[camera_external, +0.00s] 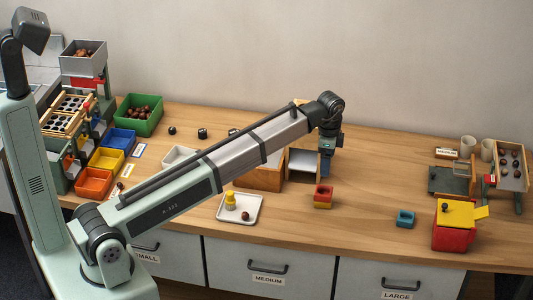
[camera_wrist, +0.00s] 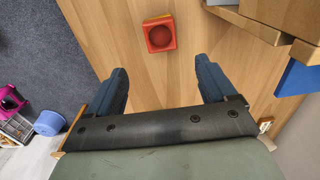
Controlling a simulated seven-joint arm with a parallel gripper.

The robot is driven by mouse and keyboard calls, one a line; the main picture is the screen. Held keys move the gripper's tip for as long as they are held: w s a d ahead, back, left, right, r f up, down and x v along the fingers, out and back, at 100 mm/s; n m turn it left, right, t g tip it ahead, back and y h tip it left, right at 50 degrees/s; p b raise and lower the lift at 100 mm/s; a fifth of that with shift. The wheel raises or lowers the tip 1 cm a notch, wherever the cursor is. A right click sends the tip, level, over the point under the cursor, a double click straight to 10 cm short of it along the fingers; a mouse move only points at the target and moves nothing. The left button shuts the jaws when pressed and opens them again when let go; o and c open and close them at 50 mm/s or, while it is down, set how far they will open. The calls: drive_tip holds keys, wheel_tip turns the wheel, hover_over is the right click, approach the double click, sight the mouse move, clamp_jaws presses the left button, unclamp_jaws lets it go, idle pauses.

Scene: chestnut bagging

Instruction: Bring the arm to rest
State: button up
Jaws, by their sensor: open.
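My arm stretches from its base at lower left across the table in the external view. My gripper (camera_wrist: 166,85) points down over the wooden table (camera_external: 370,145); its two blue-grey fingers are wide apart with nothing between them in the wrist view. In the external view the gripper (camera_external: 325,178) is beside a wooden box (camera_external: 262,178), above and behind a small red and yellow block (camera_external: 323,197). In the wrist view this red piece with a round hollow (camera_wrist: 160,34) lies beyond the fingertips, apart from them.
A white tray (camera_external: 257,218) holds a yellow piece and a chestnut. A green bin (camera_external: 152,128) of chestnuts and coloured bins stand left. A teal block (camera_external: 405,219), a red box with yellow lid (camera_external: 449,240) and two cups stand right.

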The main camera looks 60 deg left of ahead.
drive_tip(key=s+d+f+t+y, duration=0.15)
drive_tip(key=d+f, duration=0.35)
drive_tip(key=d, duration=0.5)
drive_tip(key=s+d+f+n+t, duration=0.15)
drive_tip(key=d+f, duration=0.35)
drive_tip(key=d, duration=0.6)
drive_tip(key=s+d+f+m+t, duration=0.1)
drive_tip(key=d+f+t, duration=0.1)
drive_tip(key=d+f, duration=0.6)
drive_tip(key=s+a+f+n+g+y, duration=0.1)
drive_tip(key=s+a+f+g, duration=0.1)
drive_tip(key=s+a+f, duration=0.45)
drive_tip(key=s+a+f+n+g, duration=0.1)
drive_tip(key=s+a+f+g, duration=0.15)
drive_tip(key=s+f, duration=0.6)
drive_tip(key=s+a+f+g+y, duration=0.1)
drive_tip(key=s+a+f+g, duration=0.1)
drive_tip(key=s+a+f, duration=0.45)
drive_tip(key=s+a+f+n+g+h, duration=0.1)
drive_tip(key=s+a+f+n, duration=0.1)
drive_tip(key=s, duration=0.7)
drive_tip(key=s+a+f+n+g+h, duration=0.1)
drive_tip(key=s+a, duration=0.4)
drive_tip(key=s, duration=0.5)
drive_tip(key=s+a+f+n+g+h, duration=0.1)
drive_tip(key=s+a+f+n+g, duration=0.2)
drive_tip(key=s, duration=0.7)
drive_tip(key=shift+s+a+f, duration=0.25)
drive_tip(key=shift+a+f, duration=0.2)
drive_tip(key=shift+f, duration=0.45)
